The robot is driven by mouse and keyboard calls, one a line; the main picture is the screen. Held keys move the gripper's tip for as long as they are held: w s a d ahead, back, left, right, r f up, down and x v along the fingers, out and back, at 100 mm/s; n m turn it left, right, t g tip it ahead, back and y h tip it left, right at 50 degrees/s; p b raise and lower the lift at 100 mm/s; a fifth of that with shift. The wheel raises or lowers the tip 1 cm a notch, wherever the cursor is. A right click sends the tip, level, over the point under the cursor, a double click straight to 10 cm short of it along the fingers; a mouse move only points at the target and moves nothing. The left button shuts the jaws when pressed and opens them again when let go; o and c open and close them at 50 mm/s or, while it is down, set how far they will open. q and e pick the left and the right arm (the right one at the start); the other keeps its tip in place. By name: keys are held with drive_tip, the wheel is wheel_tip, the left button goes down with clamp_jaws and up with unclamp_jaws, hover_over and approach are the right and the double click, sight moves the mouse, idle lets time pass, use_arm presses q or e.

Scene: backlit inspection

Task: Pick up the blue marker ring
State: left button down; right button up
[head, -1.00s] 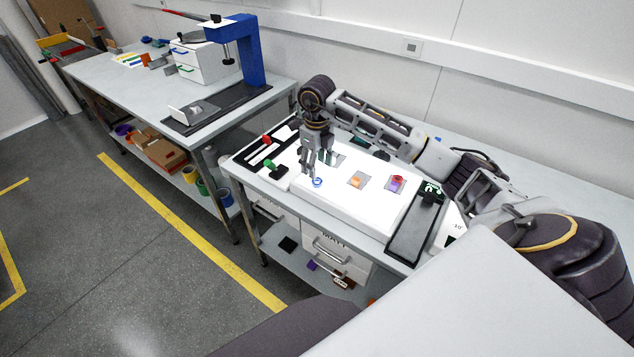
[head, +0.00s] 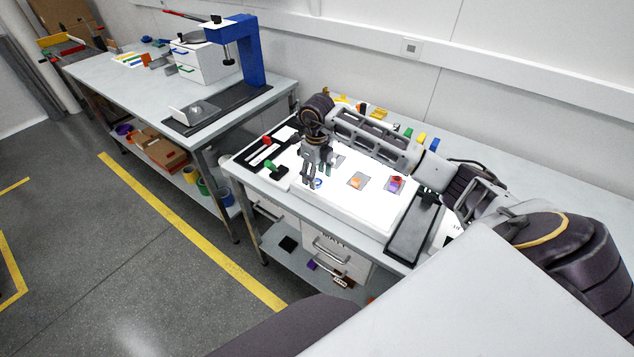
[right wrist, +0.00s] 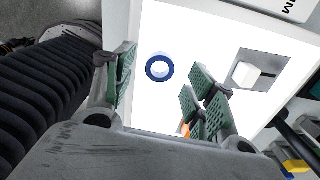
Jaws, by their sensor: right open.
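The blue marker ring (head: 318,184) lies flat on the glowing white panel (head: 335,205), near its front left part. In the right wrist view the ring (right wrist: 149,72) is whole, with white panel showing through its hole. My right gripper (head: 316,176) is just above the panel at the ring, pointing down. In the right wrist view the open green-padded fingers (right wrist: 165,84) stand on either side of the ring, which appears closer to the left finger. I see no contact with it. My left gripper is not in view.
A white block (right wrist: 246,74) sits on another square. A black tray (head: 408,235) is at the right; green and red-handled items are at the left.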

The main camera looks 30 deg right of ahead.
drive_tip(key=shift+f, duration=1.05)
drive_tip(key=shift+c, duration=0.5)
drive_tip(key=c, duration=0.7)
